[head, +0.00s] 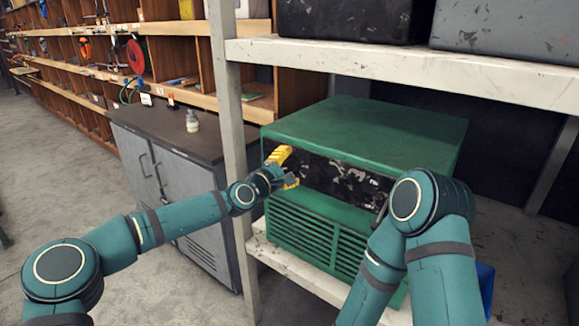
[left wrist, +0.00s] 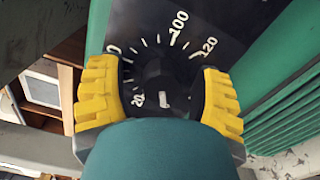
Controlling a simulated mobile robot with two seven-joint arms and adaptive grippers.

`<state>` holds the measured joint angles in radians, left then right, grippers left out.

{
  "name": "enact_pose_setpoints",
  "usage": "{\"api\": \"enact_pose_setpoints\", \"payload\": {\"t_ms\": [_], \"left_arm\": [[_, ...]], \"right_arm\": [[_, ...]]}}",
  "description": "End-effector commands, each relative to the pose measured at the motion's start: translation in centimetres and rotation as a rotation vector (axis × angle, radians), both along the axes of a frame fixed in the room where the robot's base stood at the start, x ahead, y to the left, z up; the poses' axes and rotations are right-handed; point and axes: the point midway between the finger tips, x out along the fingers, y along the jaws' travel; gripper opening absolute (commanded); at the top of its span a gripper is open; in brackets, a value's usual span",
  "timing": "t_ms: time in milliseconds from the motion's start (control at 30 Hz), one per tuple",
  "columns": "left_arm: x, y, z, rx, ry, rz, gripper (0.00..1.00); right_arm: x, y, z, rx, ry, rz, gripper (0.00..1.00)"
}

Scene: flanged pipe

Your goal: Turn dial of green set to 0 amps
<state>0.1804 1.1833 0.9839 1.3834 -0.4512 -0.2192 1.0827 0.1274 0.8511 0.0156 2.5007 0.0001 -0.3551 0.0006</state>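The green set (head: 370,130) is a green box with a worn black front panel (head: 345,180) and a louvred lower front, on a shelf. My left gripper (head: 287,168) is at the left end of this panel, its yellow fingers towards it. In the left wrist view, the black dial (left wrist: 163,84) lies between the two open fingers (left wrist: 161,92), with dark gaps on both sides. White marks and the numbers 20, 100 and 120 surround the dial; another number is partly covered by the left finger. A short white mark shows on the knob. My right gripper is out of sight.
A white shelf post (head: 232,150) stands just left of the set, close to my left forearm. An upper shelf (head: 420,65) with dark boxes is above. A grey cabinet (head: 190,210) with a small bottle (head: 192,121) stands at left. My right arm is in front of the set's right side.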

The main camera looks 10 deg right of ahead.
Motion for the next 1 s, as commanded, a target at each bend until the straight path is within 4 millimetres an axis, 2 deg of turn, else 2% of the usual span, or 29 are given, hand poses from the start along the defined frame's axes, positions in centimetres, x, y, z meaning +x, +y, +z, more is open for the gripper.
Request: {"api": "enact_pose_setpoints", "payload": {"t_ms": [200,367,800,1000], "left_arm": [[-0.1,0.2,-0.1,0.001,0.001,-0.001,0.65],[-1.0,1.3,-0.1,0.002,0.002,-0.002,0.65],[-6.2,7.4,-0.1,0.002,0.0,0.002,0.65],[-7.5,8.9,-0.1,0.001,0.001,0.0,0.65]], "right_arm": [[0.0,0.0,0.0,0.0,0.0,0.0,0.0],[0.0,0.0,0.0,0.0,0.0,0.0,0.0],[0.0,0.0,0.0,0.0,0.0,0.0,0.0],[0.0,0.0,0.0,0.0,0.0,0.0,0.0]]}}
